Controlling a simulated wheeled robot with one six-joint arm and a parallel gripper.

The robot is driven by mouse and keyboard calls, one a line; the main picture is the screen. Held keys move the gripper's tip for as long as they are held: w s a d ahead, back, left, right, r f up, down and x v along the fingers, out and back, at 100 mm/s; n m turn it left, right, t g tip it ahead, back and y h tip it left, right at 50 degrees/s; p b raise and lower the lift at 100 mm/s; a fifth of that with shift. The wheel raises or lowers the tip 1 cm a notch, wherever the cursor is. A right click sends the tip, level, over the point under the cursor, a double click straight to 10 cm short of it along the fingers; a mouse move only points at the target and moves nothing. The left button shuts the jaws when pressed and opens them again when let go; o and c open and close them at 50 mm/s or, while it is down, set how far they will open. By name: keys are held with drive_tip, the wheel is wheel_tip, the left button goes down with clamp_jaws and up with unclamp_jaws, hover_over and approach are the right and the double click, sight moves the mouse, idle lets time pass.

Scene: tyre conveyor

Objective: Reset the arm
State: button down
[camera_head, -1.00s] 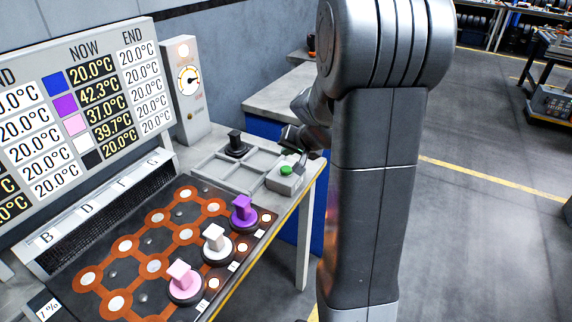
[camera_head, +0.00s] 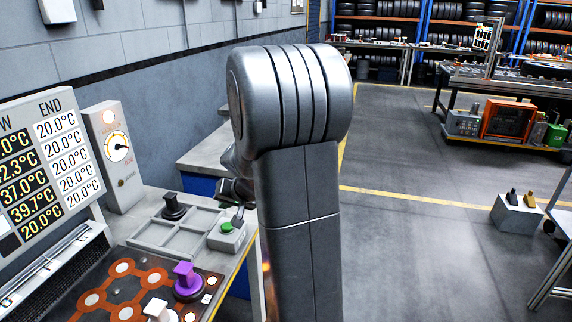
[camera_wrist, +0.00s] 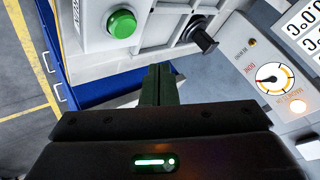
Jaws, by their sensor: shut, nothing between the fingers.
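My gripper shows in the wrist view (camera_wrist: 157,85) with its two dark fingers together and nothing between them. It is near the green button box (camera_wrist: 122,24) and the grey tray, apart from both as far as I can see. In the head view my arm column hides most of the gripper; part of the wrist (camera_head: 235,190) shows at its left edge, above the green button box (camera_head: 227,228).
A purple-topped piece (camera_head: 187,280) and a white-topped piece (camera_head: 158,310) stand on the orange-patterned board (camera_head: 122,268). A black-knobbed piece (camera_head: 173,207) sits in the grey tray (camera_head: 180,238). A gauge box (camera_head: 116,150) stands behind. Open floor (camera_head: 400,240) lies to the right.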

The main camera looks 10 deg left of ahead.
drive_tip(key=shift+f+b, duration=0.3)
drive_tip(key=shift+f, duration=0.25)
drive_tip(key=p, duration=0.3)
drive_tip(key=shift+r, duration=0.25)
wheel_tip(320, 180, up, 5)
drive_tip(key=p, duration=0.3)
drive_tip(key=shift+p, duration=0.35)
drive_tip(key=shift+f, duration=0.15)
wheel_tip(320, 180, down, 5)
drive_tip(key=b, duration=0.4)
drive_tip(key=shift+f+b, duration=0.45)
drive_tip(key=shift+b, duration=1.15)
